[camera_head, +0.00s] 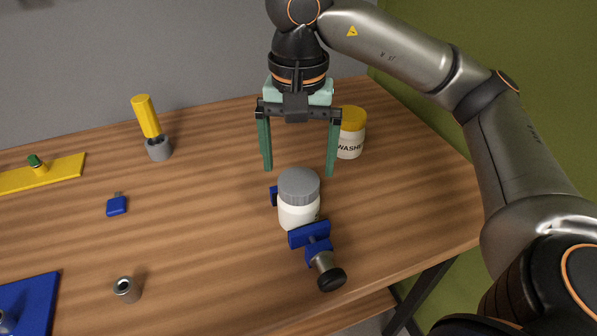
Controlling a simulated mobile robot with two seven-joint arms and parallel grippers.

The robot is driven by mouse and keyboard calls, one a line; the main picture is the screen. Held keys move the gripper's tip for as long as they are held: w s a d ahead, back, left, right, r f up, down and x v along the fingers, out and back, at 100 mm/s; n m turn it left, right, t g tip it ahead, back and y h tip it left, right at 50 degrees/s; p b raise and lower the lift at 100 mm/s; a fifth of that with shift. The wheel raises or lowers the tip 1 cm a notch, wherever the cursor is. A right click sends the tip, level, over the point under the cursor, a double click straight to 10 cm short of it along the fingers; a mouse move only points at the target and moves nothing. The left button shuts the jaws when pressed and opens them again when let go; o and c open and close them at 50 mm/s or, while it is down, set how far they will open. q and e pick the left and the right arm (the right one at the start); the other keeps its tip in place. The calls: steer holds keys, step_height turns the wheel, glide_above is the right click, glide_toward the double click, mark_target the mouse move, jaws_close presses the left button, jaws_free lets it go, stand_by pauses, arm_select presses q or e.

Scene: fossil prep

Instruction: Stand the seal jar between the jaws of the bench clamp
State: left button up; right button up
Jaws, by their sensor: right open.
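The white jar with a grey lid (299,208), which I take as the seal jar, stands upright between the blue jaws of the bench clamp (309,235). One jaw shows at its front; only a bit of the other shows behind it at the left. Whether the jaws touch the jar I cannot tell. My right gripper (299,173) is open and empty, pointing down, with its green fingers apart above and behind the grey lid. My left gripper is not in view.
A yellow-lidded jar marked "WASHE" (350,134) stands just right of my right gripper. A yellow-handled tool stands in a grey holder (158,150). A blue tag (117,205), a grey cup (126,290), a yellow plate (60,174) and a blue mat (42,300) lie left. The table middle is clear.

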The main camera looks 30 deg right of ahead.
steer(key=shift+r, duration=1.2)
